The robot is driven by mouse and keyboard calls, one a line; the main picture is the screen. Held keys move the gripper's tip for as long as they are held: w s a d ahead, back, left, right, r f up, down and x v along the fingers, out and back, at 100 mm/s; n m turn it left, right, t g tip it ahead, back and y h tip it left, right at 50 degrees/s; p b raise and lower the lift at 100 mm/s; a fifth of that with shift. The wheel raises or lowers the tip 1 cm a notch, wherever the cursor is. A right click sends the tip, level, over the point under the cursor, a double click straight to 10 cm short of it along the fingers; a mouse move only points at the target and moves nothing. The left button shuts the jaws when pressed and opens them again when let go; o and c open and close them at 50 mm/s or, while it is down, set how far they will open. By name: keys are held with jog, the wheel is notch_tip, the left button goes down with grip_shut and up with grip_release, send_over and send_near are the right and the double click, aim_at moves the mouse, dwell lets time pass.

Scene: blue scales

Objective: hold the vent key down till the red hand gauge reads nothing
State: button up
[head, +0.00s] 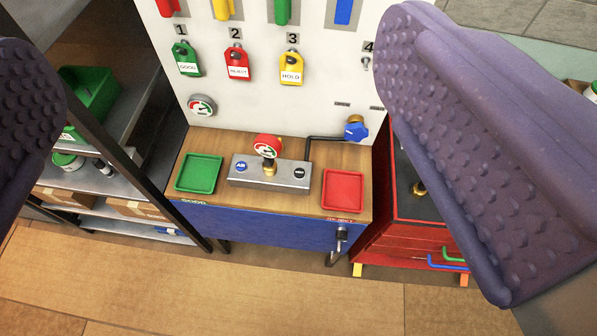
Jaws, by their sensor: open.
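The red-rimmed hand gauge (268,146) stands on a brass fitting on a grey metal block (270,181). Its dial is too small to read. A dark round key (299,173) sits at the block's right end; its lettering is hard to read and it looks like the vent key. A blue key marked AIR (241,167) sits at the left end. My gripper (240,120) is open, with one purple studded finger at each side of the picture. The block shows between the fingers, farther off, and neither finger touches it.
A green tray (199,173) and a red tray (343,190) flank the block on the wooden bench (225,140). A shelf stands left, a red cabinet (420,235) right. Floor in front is clear.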

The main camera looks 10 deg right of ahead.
grip_shut()
dwell(0.5)
dwell(1.4)
